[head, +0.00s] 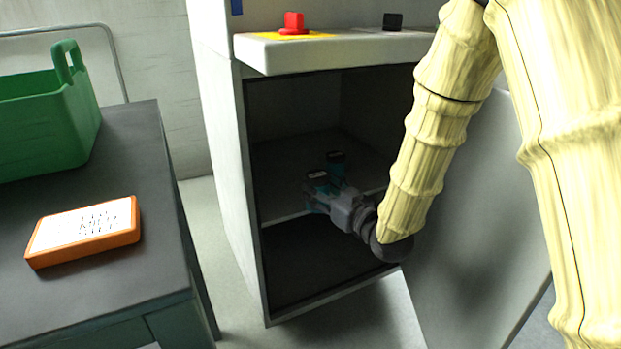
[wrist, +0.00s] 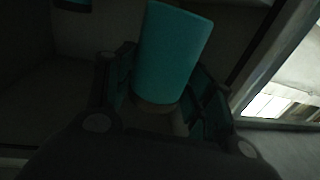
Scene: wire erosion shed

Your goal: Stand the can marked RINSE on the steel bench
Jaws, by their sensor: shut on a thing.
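My gripper (head: 324,198) reaches into the open grey cabinet and is shut on a teal can (head: 317,179) with a dark top. The same can fills the middle of the wrist view (wrist: 172,55), between the two fingers. A second can (head: 336,159), also dark-topped, stands just behind it on the cabinet shelf (head: 285,160); a bit of teal shows at the top left of the wrist view (wrist: 75,4). No marking can be read on either can. The bench (head: 110,290) with a dark grey top stands at the left, away from my gripper.
A green crate (head: 45,120) sits at the back of the bench and an orange box with a white label (head: 85,230) nearer its front; bare top lies around the box. The cabinet door (head: 470,240) hangs open at the right. A red knob (head: 293,22) sits above the cabinet.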

